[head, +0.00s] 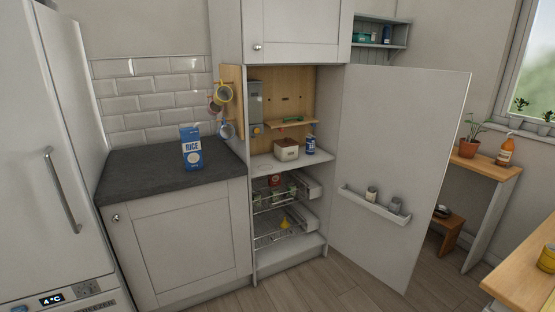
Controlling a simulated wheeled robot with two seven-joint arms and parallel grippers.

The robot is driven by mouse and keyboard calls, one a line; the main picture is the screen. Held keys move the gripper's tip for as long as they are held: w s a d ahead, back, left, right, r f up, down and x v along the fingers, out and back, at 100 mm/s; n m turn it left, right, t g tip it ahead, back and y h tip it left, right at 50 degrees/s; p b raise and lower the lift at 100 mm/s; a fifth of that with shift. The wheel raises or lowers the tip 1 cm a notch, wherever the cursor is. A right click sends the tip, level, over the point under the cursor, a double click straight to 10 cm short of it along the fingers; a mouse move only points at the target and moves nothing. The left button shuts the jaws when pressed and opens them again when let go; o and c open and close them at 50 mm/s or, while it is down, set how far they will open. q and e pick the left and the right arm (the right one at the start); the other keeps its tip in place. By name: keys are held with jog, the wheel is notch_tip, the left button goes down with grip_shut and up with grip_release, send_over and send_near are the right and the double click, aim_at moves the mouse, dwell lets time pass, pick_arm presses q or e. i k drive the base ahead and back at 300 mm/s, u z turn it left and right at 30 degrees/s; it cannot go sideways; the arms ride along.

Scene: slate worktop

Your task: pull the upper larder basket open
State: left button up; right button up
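The upper larder basket (259,204) is a wire basket on runners inside the open larder cupboard. It sits below the cupboard's white shelf and appears pushed in. It holds a red-topped jar (274,180) and some greenish items. A lower wire basket (268,239) sits beneath it with a yellow funnel-like item (284,223) in it. The larder door (395,150) stands wide open to the right. Neither of my grippers shows in the head view.
A slate worktop (130,178) with a blue rice packet (192,148) is left of the larder. The fridge (40,140) stands further left. A wooden table (528,272) is at the lower right. The floor (345,290) before the baskets looks clear.

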aim_at(269, 188)
jog(key=z, duration=0.5)
jog(key=i, duration=2.35)
jog(key=z, duration=0.5)
